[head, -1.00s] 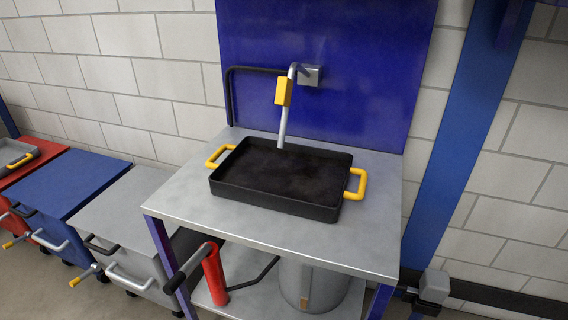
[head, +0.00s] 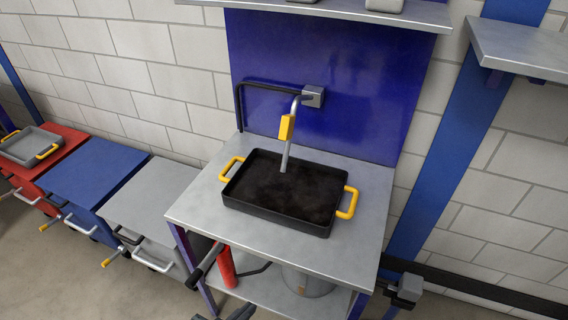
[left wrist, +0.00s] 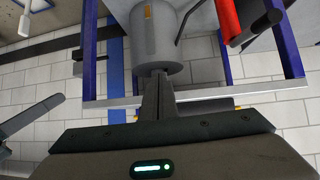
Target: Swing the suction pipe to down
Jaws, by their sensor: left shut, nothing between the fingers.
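The suction pipe (head: 293,118) is a thin grey tube with a yellow sleeve (head: 287,128). It hangs steeply from a grey block (head: 313,96) on the blue back panel. Its lower end reaches the rear part of the black tray (head: 238,196); I cannot tell whether it touches the dark contents. My left gripper (head: 240,311) shows only partly at the bottom edge, below and in front of the bench, well away from the pipe. In the left wrist view its fingers (left wrist: 158,97) are together and empty. My right gripper is not seen.
The tray has yellow handles and stands on a grey bench (head: 200,208). Below are a red cylinder (head: 226,267) and a grey drum (head: 308,282). A shelf (head: 335,13) overhangs the panel, and another (head: 520,50) stands at right.

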